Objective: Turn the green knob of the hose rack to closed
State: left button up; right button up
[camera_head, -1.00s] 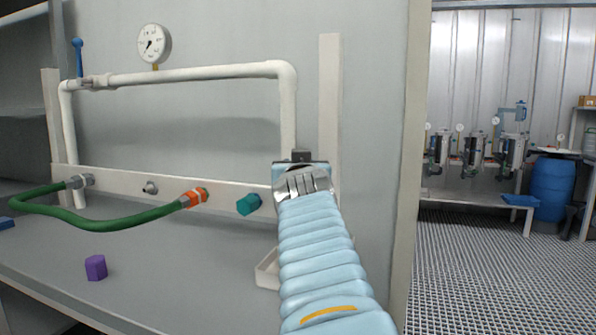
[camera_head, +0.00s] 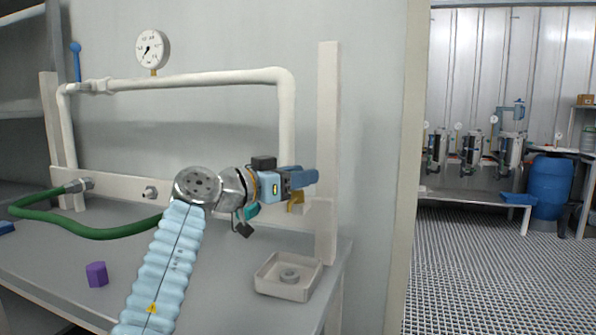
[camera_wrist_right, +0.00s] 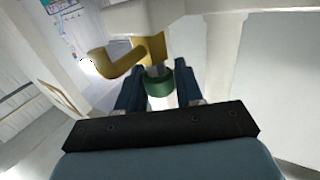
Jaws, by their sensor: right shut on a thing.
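The green knob (camera_wrist_right: 159,87) shows in the right wrist view as a short round green collar on the stem of a brass-yellow tap (camera_wrist_right: 140,52). The two blue fingers of my right gripper (camera_wrist_right: 158,80) lie on either side of it, shut on it. In the head view the right gripper (camera_head: 304,180) points right at the right end of the rack's rail (camera_head: 118,185). The brass tap (camera_head: 296,203) shows just below its fingers; the green knob is hidden there. The knob's turn position cannot be told. My left gripper is out of view.
A teal cap (camera_head: 248,212) on the rail is partly behind my right wrist. A white upright (camera_head: 328,140) stands right of the gripper. A tray with a ring (camera_head: 289,291) and a purple piece (camera_head: 97,274) are on the bench.

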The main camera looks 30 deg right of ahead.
jog(key=shift+r+m+g, duration=0.15)
jog(key=shift+m+g, duration=0.85)
jog(key=shift+g, duration=0.6)
jog(key=o, duration=0.9)
jog(key=shift+o, duration=0.2)
jog(key=shift+a, duration=0.2)
jog(key=a, duration=1.3)
jog(key=shift+w+a, duration=0.2)
jog(key=shift+a, duration=0.05)
